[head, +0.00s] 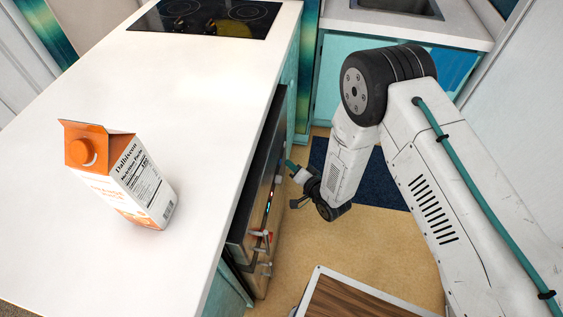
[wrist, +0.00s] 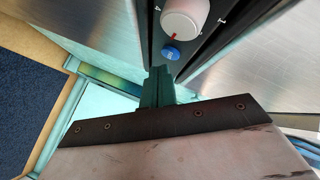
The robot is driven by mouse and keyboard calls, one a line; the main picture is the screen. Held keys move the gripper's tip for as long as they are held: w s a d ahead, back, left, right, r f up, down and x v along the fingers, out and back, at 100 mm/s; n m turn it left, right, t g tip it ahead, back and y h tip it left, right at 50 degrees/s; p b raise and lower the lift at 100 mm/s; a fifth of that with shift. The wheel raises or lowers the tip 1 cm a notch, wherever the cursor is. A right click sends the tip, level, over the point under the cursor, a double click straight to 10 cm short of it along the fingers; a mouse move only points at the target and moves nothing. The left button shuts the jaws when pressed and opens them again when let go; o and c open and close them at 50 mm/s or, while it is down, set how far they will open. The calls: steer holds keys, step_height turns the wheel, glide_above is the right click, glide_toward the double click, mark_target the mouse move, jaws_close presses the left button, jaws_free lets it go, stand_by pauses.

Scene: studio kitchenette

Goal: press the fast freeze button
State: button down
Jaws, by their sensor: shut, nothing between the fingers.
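A small round blue button (wrist: 171,53) with a tiny marking sits on a black control strip (wrist: 198,62), just below a white knob (wrist: 183,18) with a red mark. It fits the fast freeze button, but its marking is too small to read. My gripper (wrist: 160,73) is shut and empty, its green fingertips just below and left of the button in the wrist view. Contact cannot be told. In the head view my gripper (head: 290,165) is beside the dark front of the appliance (head: 264,175) under the counter; the button is not distinguishable there.
An orange and white juice carton (head: 120,175) stands on the white counter (head: 205,120), with a black hob (head: 205,17) at its far end. A dark blue mat (head: 375,185) lies on the tan floor (head: 375,235). Red-ended handles (head: 262,240) stick out from the appliance front.

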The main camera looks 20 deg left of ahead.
steer(key=w+d, duration=0.1)
steer(key=d, duration=0.5)
steer(key=shift+w, duration=0.2)
stand_by(0.4)
